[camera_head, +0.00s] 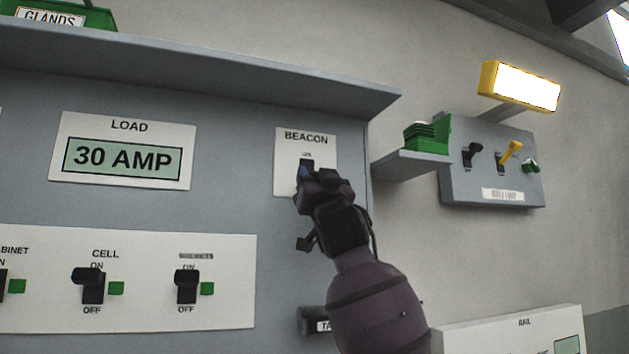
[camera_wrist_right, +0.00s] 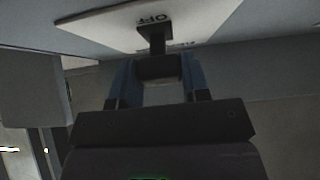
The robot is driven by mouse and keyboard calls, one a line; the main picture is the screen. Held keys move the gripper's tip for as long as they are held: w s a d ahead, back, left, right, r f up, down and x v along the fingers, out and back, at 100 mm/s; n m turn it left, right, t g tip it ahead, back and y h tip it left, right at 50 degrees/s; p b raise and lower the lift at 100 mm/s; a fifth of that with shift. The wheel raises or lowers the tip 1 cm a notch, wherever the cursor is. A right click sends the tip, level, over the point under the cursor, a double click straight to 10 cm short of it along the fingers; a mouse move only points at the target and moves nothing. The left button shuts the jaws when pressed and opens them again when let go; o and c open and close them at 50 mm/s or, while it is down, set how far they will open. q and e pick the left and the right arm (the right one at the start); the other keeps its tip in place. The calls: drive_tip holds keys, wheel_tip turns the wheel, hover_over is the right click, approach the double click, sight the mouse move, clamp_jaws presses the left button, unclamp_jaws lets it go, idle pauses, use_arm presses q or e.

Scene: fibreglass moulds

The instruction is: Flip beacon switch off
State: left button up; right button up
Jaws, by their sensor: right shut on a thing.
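The beacon switch plate (camera_head: 289,150) is a white label panel marked BEACON near the right end of the grey cabinet front. My right gripper (camera_head: 304,174) is at this plate and hides most of the switch, with the ON mark just above it. In the right wrist view the black beacon switch (camera_wrist_right: 153,40) stands out from the plate beside an upside-down OFF mark. Its black handle lies between the blue fingers of my right gripper (camera_wrist_right: 159,77), which is shut on it. Whether the lever is up or down is unclear. My left gripper is not in view.
CELL (camera_head: 92,286) and magnets-like (camera_head: 187,287) switches sit lower left, with green squares beside them. A LOAD display (camera_head: 118,158) reads 30 AMP. A ledge (camera_head: 200,65) overhangs above. At right, a small shelf holds green items (camera_head: 427,137), near a box (camera_head: 490,175) with switches and a lit lamp (camera_head: 526,86).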

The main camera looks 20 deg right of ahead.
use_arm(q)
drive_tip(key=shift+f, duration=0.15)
use_arm(e)
drive_tip(key=shift+w+f+t, duration=0.15)
drive_tip(key=shift+f+t, duration=0.1)
drive_tip(key=shift+t, duration=0.05)
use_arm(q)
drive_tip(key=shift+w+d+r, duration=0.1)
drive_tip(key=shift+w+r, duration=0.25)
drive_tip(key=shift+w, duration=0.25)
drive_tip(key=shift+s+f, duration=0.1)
use_arm(e)
drive_tip(key=o, duration=0.9)
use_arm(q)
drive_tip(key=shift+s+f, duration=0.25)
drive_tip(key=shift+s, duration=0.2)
